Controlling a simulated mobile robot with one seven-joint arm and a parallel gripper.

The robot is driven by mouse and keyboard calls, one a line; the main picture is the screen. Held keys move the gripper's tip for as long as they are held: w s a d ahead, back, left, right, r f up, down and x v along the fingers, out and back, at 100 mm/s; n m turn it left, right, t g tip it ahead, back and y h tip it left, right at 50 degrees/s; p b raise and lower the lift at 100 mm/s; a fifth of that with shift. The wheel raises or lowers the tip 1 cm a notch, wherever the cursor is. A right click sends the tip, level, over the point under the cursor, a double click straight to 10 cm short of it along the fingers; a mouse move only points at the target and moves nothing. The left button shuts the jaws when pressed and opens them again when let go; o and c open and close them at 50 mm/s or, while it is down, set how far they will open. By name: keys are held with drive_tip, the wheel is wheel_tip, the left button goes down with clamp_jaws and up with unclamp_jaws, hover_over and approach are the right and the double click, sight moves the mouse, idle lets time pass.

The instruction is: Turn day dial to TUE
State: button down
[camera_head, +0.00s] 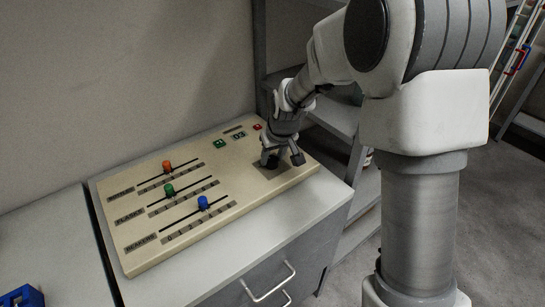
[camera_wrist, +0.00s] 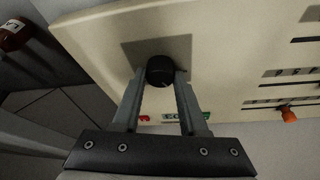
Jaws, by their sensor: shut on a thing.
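The day dial (camera_wrist: 160,70) is a round black knob on a grey square plate of the beige control panel (camera_wrist: 85,35). In the wrist view my gripper (camera_wrist: 161,76) has its two fingers on either side of the knob, shut on it. In the head view my gripper (camera_head: 282,158) reaches down onto the dark plate at the right end of the panel (camera_head: 230,180); the knob itself is hidden there by the fingers. The day markings around the dial cannot be read in either view.
The panel also carries sliders with orange (camera_head: 167,166), green (camera_head: 169,190) and blue (camera_head: 203,202) knobs, a green button (camera_head: 220,143) and a red button (camera_head: 257,127). It lies on a grey cabinet (camera_head: 322,197) with a wall behind. Shelving (camera_head: 338,118) stands behind my arm.

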drive_tip(key=shift+c, duration=2.2)
unclamp_jaws()
drive_tip(key=p+v, duration=0.2)
drive_tip(key=v, duration=1.5)
drive_tip(key=shift+r, duration=0.2)
drive_tip(key=shift+s+d+p, duration=0.1)
drive_tip(key=shift+p, duration=0.2)
drive_tip(key=s+d+r+m+p, duration=0.2)
drive_tip(key=s+d+r, duration=0.2)
drive_tip(key=s, duration=0.7)
drive_tip(key=s+d+r+m+t+h+p, duration=0.1)
drive_tip(key=s+d+r+p, duration=0.2)
drive_tip(key=s, duration=0.8)
drive_tip(key=shift+s+d+r+m+p, duration=0.3)
drive_tip(key=shift+d+r+m, duration=0.1)
drive_tip(key=shift+d+r, duration=0.45)
